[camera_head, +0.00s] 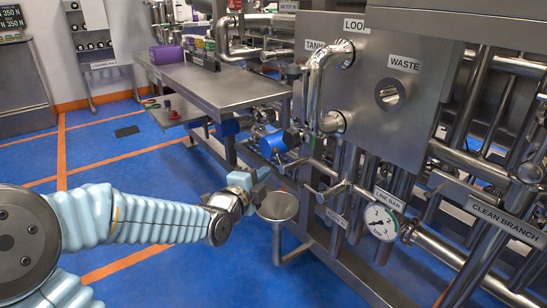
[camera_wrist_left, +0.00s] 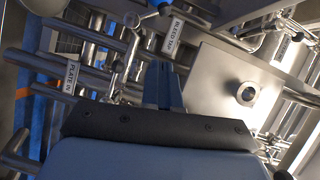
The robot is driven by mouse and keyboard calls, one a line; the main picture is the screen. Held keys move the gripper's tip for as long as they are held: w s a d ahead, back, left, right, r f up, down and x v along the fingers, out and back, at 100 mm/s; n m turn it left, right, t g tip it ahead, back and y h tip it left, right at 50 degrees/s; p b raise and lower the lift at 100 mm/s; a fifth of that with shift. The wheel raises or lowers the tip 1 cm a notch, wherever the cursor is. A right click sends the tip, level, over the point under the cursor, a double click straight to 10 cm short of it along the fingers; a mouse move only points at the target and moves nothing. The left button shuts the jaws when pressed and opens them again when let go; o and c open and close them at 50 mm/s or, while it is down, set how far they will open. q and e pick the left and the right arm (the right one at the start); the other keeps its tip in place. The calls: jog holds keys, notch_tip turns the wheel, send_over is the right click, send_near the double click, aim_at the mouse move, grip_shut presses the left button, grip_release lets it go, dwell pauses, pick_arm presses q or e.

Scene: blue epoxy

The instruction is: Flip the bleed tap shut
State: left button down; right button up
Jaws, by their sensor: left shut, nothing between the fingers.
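My left gripper (camera_head: 262,178) reaches in from the left, its light blue fingers shut and empty above a round steel funnel (camera_head: 278,206). The lever's exact position is hard to tell. My right gripper is not in view.
A pressure gauge (camera_head: 381,222) and a steel box with the WASTE label (camera_head: 404,63) stand to the right. A steel table (camera_head: 215,84) stands behind. The blue floor at left is mostly open.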

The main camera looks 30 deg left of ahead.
pick_arm(q)
jog(key=w+a+f, duration=0.1)
jog(key=w+a, duration=0.2)
jog(key=w, duration=0.8)
jog(key=shift+a+f, duration=0.25)
jog(key=shift+a, duration=0.05)
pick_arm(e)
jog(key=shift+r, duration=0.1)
pick_arm(q)
jog(key=shift+w+a+n, duration=0.1)
jog(key=shift+n, duration=0.2)
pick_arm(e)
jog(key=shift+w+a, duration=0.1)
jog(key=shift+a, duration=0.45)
